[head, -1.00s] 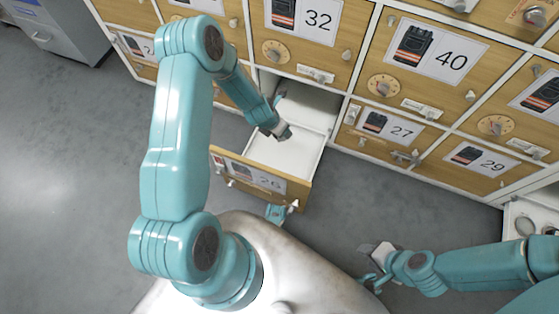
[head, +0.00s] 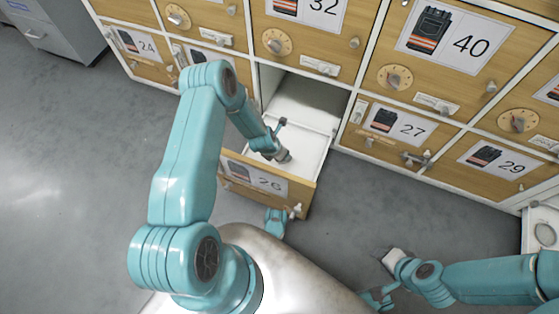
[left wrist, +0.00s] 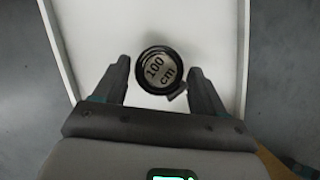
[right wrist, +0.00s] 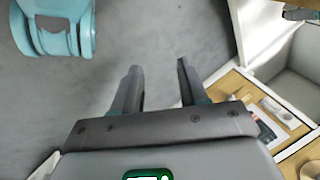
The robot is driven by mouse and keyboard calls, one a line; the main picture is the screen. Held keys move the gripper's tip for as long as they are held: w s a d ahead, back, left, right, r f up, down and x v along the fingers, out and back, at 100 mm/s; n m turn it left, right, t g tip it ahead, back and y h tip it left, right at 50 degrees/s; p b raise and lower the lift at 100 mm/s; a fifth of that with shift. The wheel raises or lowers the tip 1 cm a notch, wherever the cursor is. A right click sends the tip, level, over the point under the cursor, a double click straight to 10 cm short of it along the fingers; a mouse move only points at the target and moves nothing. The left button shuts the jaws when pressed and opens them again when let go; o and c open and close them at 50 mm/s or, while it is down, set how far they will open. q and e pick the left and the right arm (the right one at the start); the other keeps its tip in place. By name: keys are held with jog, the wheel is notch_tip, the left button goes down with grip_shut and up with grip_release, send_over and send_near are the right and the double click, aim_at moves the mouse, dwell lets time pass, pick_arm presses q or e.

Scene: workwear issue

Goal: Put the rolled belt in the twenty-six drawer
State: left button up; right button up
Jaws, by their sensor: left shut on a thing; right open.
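The belt itself cannot be made out in the head view. My right gripper (right wrist: 159,68) is open and empty; in the head view it is above the grey floor, right of the drawer.
Closed drawers 27 (head: 398,127) and 29 (head: 494,160) are to the right, with 40 (head: 455,40) above them. Another open white drawer (head: 541,228) is at the right edge. A grey cabinet (head: 60,30) stands at top left. The floor in front is clear.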

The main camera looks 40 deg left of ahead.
pick_arm(q)
notch_tip(320, 180, down, 5)
jog(key=shift+b, duration=1.1)
jog(key=shift+r, duration=0.15)
jog(key=o, duration=1.1)
pick_arm(e)
jog(key=shift+w+d+f+t, duration=0.15)
jog(key=shift+w+f+t, duration=0.15)
jog(key=shift+w+f, duration=0.65)
jog(key=shift+s+f, duration=0.1)
pick_arm(q)
jog(key=shift+r, duration=0.2)
jog(key=p+v, duration=0.5)
jog(key=v, duration=0.6)
jog(key=shift+s+r+p, duration=0.15)
jog(key=shift+r+p, duration=0.15)
jog(key=shift+p, duration=0.1)
pick_arm(e)
jog(key=s+r+g, duration=0.1)
jog(key=s+r, duration=0.3)
jog(key=r, duration=0.1)
jog(key=shift+a+r+g, duration=0.25)
jog(key=shift+a+g, duration=0.05)
jog(key=shift+a, duration=0.1)
